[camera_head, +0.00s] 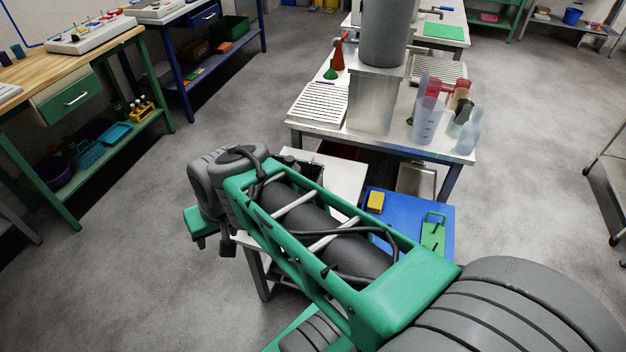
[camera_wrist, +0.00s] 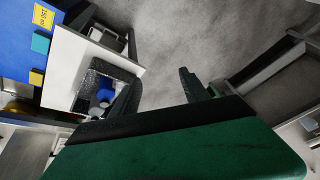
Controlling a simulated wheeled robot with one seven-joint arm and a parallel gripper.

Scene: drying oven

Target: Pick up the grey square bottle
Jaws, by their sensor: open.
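I cannot surely pick out a grey square bottle. In the wrist view, a dark grey speckled, squarish object (camera_wrist: 127,71) with something blue inside its outline stands on a white tabletop (camera_wrist: 70,60), left of my gripper (camera_wrist: 158,82). A dark shape at the same white table (camera_head: 335,172) is partly hidden by my arm in the head view. My gripper is open, with bare floor showing between its fingers. The left finger overlaps the speckled object in the picture; I cannot tell whether they touch. In the head view my fingers are not clearly seen.
A blue surface (camera_head: 408,212) with a yellow block (camera_head: 375,202) and a green-handled item (camera_head: 433,235) adjoins the white table. Floor at left is free.

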